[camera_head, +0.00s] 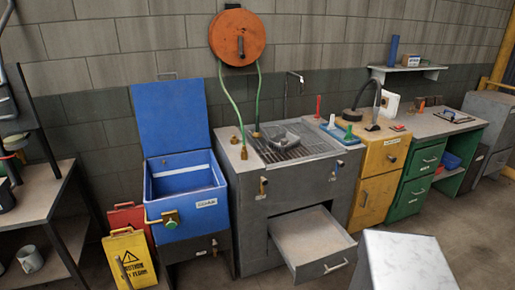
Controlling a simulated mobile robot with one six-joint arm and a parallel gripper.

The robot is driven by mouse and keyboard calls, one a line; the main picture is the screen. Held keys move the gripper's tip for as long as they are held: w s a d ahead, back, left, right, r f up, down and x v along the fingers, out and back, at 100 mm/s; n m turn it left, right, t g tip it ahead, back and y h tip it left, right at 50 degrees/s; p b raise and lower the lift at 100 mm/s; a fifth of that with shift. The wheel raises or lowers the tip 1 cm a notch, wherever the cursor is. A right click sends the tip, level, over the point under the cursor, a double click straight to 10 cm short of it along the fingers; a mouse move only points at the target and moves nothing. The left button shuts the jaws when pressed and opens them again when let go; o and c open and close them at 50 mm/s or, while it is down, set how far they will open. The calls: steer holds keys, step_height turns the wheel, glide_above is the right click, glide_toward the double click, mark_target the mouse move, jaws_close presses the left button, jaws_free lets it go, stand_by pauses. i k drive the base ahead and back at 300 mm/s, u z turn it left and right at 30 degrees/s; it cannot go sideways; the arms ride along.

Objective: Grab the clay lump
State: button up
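I cannot make out a clay lump for certain in the head view. A grey rounded object (285,136) lies on the slatted grate of the grey sink unit; its kind is unclear. An open drawer (310,237) low in that unit shows a bare bottom. A blue chest (186,193) stands left of the sink with its lid (170,116) up. Its floor is partly hidden behind the front wall. My gripper is not in view.
A yellow cabinet (381,165) and a green desk (420,172) stand right of the sink. A yellow caution sign (130,260) stands by the chest. A dark shelf rack (40,190) is at left, a pale marbled top (408,262) at lower right. Some floor shows between.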

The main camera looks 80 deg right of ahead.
mark_target(284, 142)
steer(key=z, duration=0.75)
steer(key=k, duration=0.15)
steer(key=u, duration=1.85)
steer(key=k, duration=2.15)
steer(key=z, duration=0.6)
